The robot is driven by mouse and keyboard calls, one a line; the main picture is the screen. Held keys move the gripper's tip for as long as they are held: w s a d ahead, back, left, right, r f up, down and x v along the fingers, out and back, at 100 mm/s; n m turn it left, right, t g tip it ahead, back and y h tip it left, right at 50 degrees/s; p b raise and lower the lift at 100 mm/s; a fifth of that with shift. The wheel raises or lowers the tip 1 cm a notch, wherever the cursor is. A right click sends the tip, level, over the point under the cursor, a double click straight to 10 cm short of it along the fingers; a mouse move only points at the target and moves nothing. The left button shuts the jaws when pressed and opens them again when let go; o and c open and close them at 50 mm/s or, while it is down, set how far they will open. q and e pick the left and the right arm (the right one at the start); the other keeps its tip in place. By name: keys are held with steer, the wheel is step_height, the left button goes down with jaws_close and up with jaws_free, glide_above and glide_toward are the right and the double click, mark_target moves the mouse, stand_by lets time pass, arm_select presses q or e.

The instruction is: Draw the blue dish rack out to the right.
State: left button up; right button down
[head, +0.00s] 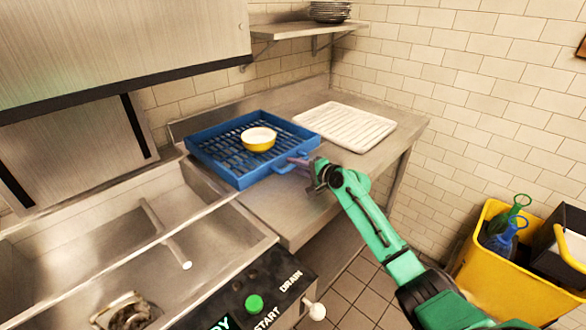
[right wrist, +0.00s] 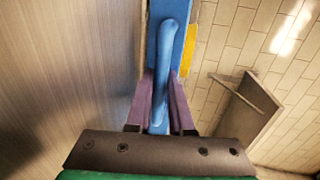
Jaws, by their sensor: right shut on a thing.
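The blue dish rack (head: 222,172) sits on the steel counter, with a slatted floor and low walls. A yellow bowl (head: 258,143) with a pale inside stands in it. My right gripper (head: 298,161) is at the rack's front right side, shut on its blue handle (head: 283,168). In the right wrist view the purple fingers of my right gripper (right wrist: 158,110) stand on both sides of the blue handle (right wrist: 167,65). A strip of yellow shows beside the rack there. My left gripper is not in view.
A white ribbed mat (head: 345,125) lies on the counter right of the rack. A sink (head: 150,220) is at the left, with a control panel (head: 262,300) in front. A yellow bin (head: 500,265) with bottles stands at the lower right. A wall shelf (head: 300,28) holds stacked plates.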

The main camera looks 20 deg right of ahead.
steer(key=shift+d+r, duration=0.15)
steer(key=shift+d, duration=0.05)
steer(key=c, duration=0.8)
jaws_free()
steer(key=shift+d, duration=0.1)
steer(key=shift+s, duration=0.3)
steer(key=v, duration=0.4)
steer(key=b+v, duration=0.1)
steer(key=v, duration=0.8)
steer(key=shift+s+d+f, duration=0.1)
steer(key=shift+d+f, duration=0.1)
steer(key=shift+f, duration=0.05)
steer(key=shift+s+d+r, duration=0.1)
steer(key=shift+s+r, duration=0.1)
steer(key=shift+s, duration=0.1)
